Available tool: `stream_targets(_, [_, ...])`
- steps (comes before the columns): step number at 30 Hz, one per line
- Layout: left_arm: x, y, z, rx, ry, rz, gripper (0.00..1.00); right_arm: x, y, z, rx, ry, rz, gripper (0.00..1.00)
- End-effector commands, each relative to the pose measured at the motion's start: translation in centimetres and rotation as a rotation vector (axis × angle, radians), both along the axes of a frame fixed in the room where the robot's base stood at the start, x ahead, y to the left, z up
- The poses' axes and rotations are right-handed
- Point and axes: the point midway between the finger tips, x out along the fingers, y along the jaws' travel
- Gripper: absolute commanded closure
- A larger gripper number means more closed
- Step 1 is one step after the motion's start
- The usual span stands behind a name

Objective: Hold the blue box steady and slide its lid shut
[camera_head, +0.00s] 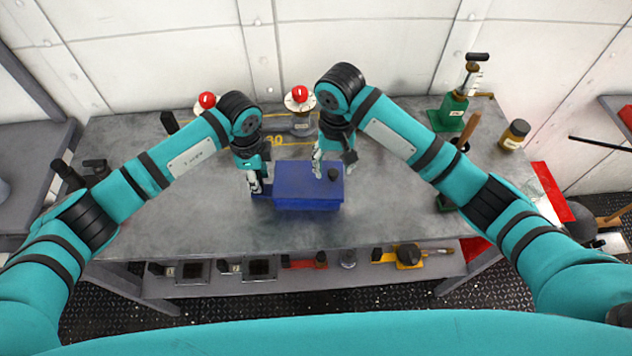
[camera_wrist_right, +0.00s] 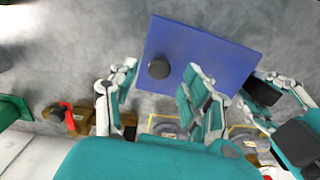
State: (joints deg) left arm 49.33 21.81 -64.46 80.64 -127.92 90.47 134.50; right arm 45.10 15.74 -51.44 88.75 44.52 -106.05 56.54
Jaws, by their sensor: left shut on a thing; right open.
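The blue box (camera_head: 306,204) stands on the grey workbench. Its flat blue lid (camera_head: 295,180) has a black knob (camera_head: 333,174) near its right end; lid (camera_wrist_right: 205,50) and knob (camera_wrist_right: 159,69) also show in the right wrist view. A darker blue strip of the box shows left of the lid. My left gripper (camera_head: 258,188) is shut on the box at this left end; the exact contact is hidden. My right gripper (camera_head: 319,170) is open over the lid, close to the knob. In the right wrist view its fingers (camera_wrist_right: 155,88) lie either side of the knob, not closed on it.
Two red-knobbed devices (camera_head: 300,95) stand behind the box. A green press (camera_head: 455,105) and an amber jar (camera_head: 514,135) are at the back right. A red sheet (camera_head: 553,192) lies at the right edge. The bench in front of the box is clear.

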Motion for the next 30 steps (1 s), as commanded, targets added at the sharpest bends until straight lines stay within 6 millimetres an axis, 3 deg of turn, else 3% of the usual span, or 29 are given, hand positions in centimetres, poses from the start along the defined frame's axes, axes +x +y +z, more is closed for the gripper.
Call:
stream_targets(3, [0.0, 0.0, 0.0, -0.001, 0.000, 0.000, 1.00, 0.1, 0.1, 2.9, 0.003, -0.005, 0.002, 0.51])
stream_targets(10, [0.0, 0.0, 0.0, -0.001, 0.000, 0.000, 1.00, 0.2, 0.0, 7.2, -0.001, -0.006, 0.002, 0.51])
stream_targets(30, [0.0, 0.1, 0.0, 0.001, 0.000, 0.001, 1.00, 0.1, 0.0, 13.3, 0.000, -0.004, 0.000, 0.51])
